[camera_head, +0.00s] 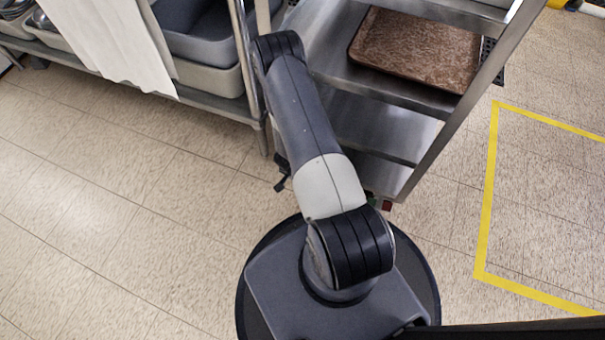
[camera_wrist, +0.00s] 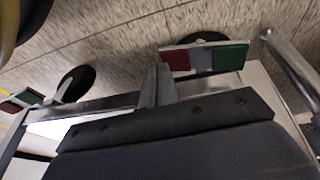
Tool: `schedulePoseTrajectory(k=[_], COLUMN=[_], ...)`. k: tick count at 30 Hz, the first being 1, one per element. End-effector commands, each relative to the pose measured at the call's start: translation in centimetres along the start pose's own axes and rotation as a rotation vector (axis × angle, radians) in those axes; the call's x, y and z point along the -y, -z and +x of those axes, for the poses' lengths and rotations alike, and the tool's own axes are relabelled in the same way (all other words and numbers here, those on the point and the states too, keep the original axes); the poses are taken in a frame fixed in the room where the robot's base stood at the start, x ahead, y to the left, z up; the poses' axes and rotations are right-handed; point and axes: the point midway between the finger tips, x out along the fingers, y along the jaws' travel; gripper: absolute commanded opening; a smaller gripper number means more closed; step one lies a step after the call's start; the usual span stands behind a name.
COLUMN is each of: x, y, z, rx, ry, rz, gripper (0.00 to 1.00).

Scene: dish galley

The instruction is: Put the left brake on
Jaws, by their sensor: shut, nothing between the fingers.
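A steel rack cart (camera_head: 383,128) stands in front of me; its lower edge shows in the wrist view. In the wrist view, a brake pedal has a red pad (camera_wrist: 176,60) and a green pad (camera_wrist: 230,57) beside a black caster (camera_wrist: 206,38). This view is turned around, so this is the cart's left pedal. The right pedal (camera_wrist: 20,103) is at the left edge of the wrist view; its red end (camera_head: 387,205) shows in the head view. My gripper (camera_wrist: 157,84) is shut and empty, close to the left pedal's red end. I cannot tell whether they touch. My arm hides the left pedal in the head view.
A brown tray (camera_head: 412,50) lies on the cart. A steel shelf (camera_head: 222,105) with grey tubs (camera_head: 207,45) and a white cloth (camera_head: 100,35) stands to the left. Yellow tape (camera_head: 489,190) marks the floor at right. The floor at left is clear.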

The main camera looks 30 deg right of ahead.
Motion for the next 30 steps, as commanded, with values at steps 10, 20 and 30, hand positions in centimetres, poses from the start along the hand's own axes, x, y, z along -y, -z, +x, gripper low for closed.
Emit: schedulePoseTrajectory(k=[10, 20, 30], x=[0.1, 0.0, -1.7], y=[-0.1, 0.1, 1.2], z=[0.2, -0.1, -5.0], rx=[0.000, 0.000, 0.000], ry=[0.000, 0.001, 0.001], rz=[0.000, 0.000, -0.004], gripper=[0.00, 0.00, 0.00])
